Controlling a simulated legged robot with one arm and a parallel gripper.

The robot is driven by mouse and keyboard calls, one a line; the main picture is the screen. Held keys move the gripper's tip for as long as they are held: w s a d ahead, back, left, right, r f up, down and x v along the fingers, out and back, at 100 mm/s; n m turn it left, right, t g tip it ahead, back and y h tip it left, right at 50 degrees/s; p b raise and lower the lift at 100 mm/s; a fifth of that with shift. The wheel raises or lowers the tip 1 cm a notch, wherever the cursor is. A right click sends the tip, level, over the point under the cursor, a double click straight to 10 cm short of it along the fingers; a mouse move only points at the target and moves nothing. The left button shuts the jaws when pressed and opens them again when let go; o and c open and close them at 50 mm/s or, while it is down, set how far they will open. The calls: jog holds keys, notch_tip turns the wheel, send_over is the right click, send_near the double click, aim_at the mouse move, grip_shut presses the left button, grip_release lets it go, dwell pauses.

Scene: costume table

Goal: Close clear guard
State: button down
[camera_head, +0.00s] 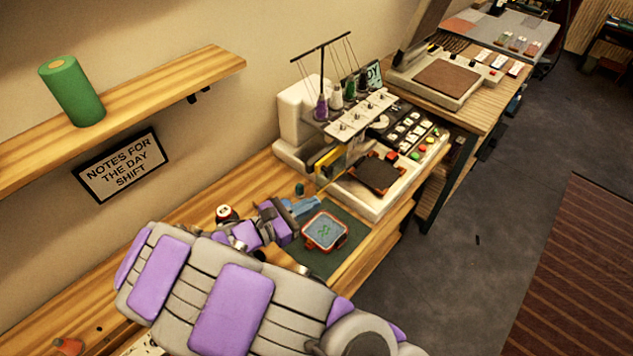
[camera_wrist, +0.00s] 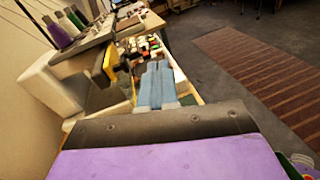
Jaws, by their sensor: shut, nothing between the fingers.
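The embroidery machine (camera_head: 298,110) is white, with thread cones on top, a yellow panel (camera_head: 328,162) at its front and a dark plate (camera_head: 376,174) with orange corners. I cannot make out the clear guard or its position for certain; the yellow panel stands upright near the needle area. My gripper (camera_head: 312,203) has blue fingers, shut and empty, just in front of the machine and above the green mat's far edge. In the wrist view, my gripper (camera_wrist: 158,66) points at the machine's front, with the yellow panel (camera_wrist: 108,62) to its left.
A small jar (camera_head: 226,214) stands left of my gripper. A heat press (camera_head: 445,80) is on the table behind. A shelf (camera_head: 165,80) with a green roll (camera_head: 72,90) hangs at left.

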aim_at(327, 176)
jog(key=a+f+n+t+y, duration=0.2)
jog(key=a+f+n+t, duration=0.15)
jog(key=a, duration=0.35)
jog(key=b+x, duration=0.4)
jog(key=x, duration=0.9)
jog(key=shift+d+f, duration=0.15)
jog(key=shift+d, duration=0.05)
jog(key=shift+w, duration=0.15)
jog(key=p+x, duration=0.3)
jog(key=shift+w+d+p, duration=0.3)
jog(key=shift+w+p, duration=0.05)
jog(key=shift+p, duration=0.1)
